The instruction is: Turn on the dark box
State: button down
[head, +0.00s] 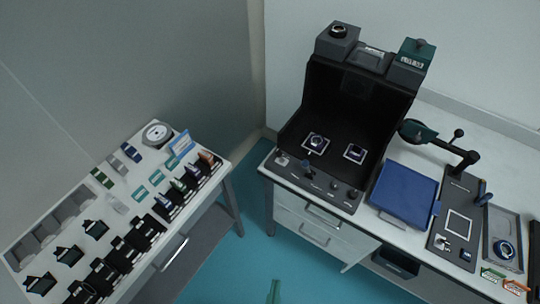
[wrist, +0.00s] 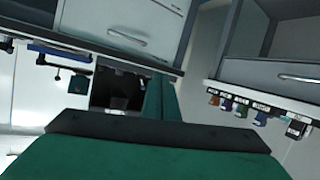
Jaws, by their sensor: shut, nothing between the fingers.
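The dark box (head: 318,104) stands on the right-hand table in the head view. It is a black, open-fronted enclosure with modules on its top. Inside are two small square mounts, one at the left (head: 316,143) and one at the right (head: 355,153). A grey front panel (head: 318,181) carries several small knobs and switches; their settings are too small to tell. My gripper (head: 274,290) shows only as a green tip at the bottom edge of the head view, well apart from the box. In the wrist view its green fingers (wrist: 161,98) are together and empty.
White drawers (head: 322,230) lie under the box. A blue panel (head: 405,193) and a dark stand (head: 457,222) are to its right. The left table (head: 120,190) holds several small cases and holders. The teal floor (head: 228,262) between the tables is clear.

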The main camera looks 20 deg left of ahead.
jog(key=w+a+f+n+g, duration=0.1)
jog(key=w+a+f+n, duration=0.25)
jog(key=f, duration=0.25)
jog(key=w+a+f+n+g, duration=0.2)
jog(key=w+a+f+n, duration=0.15)
jog(key=f, duration=0.35)
jog(key=n+t+h, duration=0.5)
jog(key=n+h, duration=0.4)
jog(key=h, duration=0.1)
send_near(268, 162)
notch_tip(268, 162, up, 2)
jog(key=shift+a, duration=0.1)
jog(key=shift+w, duration=0.1)
jog(key=x, duration=1)
jog(key=shift+r, duration=0.2)
